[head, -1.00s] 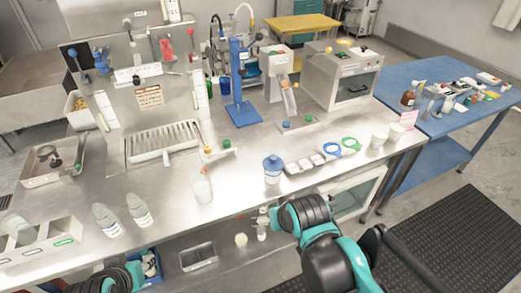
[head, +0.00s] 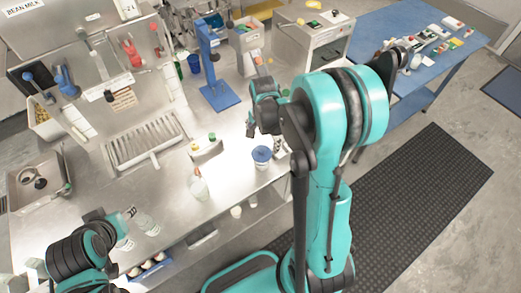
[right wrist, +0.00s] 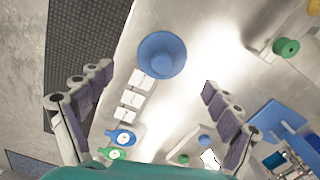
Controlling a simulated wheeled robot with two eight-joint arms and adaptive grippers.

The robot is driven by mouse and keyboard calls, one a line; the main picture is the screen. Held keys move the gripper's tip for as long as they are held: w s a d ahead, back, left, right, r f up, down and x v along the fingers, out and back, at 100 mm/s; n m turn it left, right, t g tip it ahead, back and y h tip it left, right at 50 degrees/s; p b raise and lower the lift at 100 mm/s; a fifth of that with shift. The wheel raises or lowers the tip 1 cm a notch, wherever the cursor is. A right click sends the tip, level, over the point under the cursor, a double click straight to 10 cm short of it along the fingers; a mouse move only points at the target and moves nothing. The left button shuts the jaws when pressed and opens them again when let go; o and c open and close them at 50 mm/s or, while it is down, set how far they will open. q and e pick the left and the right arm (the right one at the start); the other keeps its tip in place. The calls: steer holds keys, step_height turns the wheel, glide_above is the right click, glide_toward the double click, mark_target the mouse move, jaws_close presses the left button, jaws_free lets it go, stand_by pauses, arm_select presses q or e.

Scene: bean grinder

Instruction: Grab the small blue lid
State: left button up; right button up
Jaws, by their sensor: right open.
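A white jar with a blue lid (head: 262,153) stands near the front edge of the counter. In the right wrist view the lid (right wrist: 162,55) shows from above as a blue disc with a raised round middle. My right gripper (right wrist: 157,78) is open and empty, with one finger on each side of the view and the lid between and beyond the tips. In the head view my right gripper (head: 265,135) is just above and behind the jar, partly hidden by my arm. My left gripper (head: 128,213) is at the lower left near clear bottles; its fingers are unclear.
White trays (right wrist: 133,90) and blue and green rings (right wrist: 122,137) lie beside the jar. A blue stand (head: 215,80) rises behind it. A clear bottle (head: 198,187) stands to its left. Bare counter lies between.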

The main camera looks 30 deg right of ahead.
mark_target(261, 150)
steer(key=f, duration=0.2)
steer(key=f+b, duration=0.1)
steer(key=f, duration=0.2)
steer(key=shift+a+f, duration=0.25)
steer(key=shift+f, duration=0.05)
steer(key=shift+r, duration=0.1)
steer(key=c, duration=1.1)
